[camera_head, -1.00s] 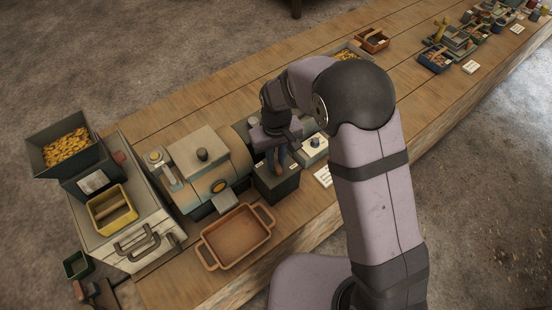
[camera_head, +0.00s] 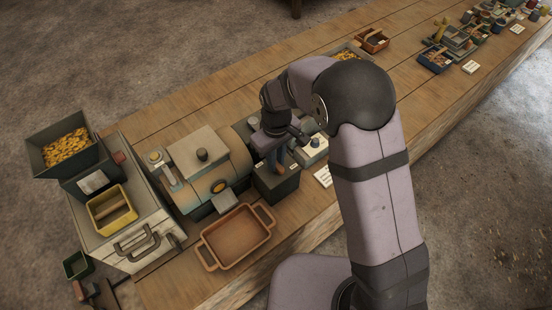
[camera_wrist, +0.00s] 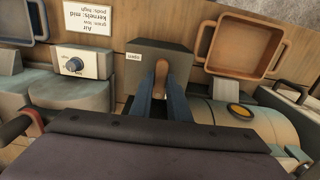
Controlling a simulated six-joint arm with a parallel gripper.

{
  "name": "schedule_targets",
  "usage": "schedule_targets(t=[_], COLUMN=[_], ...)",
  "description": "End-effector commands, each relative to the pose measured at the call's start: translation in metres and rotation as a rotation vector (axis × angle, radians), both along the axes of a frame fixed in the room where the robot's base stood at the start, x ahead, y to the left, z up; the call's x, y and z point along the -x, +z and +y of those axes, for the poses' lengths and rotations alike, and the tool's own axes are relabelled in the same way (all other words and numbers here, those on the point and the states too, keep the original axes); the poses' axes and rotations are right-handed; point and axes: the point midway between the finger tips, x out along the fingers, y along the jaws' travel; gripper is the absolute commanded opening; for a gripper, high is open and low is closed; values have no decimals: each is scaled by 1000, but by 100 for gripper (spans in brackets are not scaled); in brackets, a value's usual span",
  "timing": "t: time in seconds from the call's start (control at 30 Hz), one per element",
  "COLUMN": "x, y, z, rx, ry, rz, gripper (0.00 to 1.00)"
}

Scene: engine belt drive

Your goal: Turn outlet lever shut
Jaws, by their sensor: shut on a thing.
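The outlet lever (camera_wrist: 161,74) is a tan-brown handle on the top of a dark box (camera_wrist: 178,51), seen in the wrist view. The box carries a small white label reading "open" on its left side in that view. My gripper (camera_wrist: 161,92) is shut on the lever, with a blue finger on each side of it. In the head view my gripper (camera_head: 277,166) points down onto the dark box (camera_head: 277,186), and the fingers mostly hide the lever there.
A dial box (camera_head: 314,146) stands close to the right of the lever box. The engine body (camera_head: 205,172) with a round yellow gauge is close on the left. An empty brown tray (camera_head: 236,238) lies in front. A yellow bin (camera_head: 112,210) stands farther left.

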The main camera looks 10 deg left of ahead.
Motion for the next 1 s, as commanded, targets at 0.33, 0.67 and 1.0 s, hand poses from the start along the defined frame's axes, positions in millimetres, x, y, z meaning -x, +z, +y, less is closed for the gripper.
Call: schedule_targets(t=[0.33,0.67,1.0], x=[-1,-2,-2], y=[1,18,62], z=[1,1,1], rx=[-1,-3,-3], ry=[2,1,3], rz=[-4,-7,-7], gripper=[34,34,34])
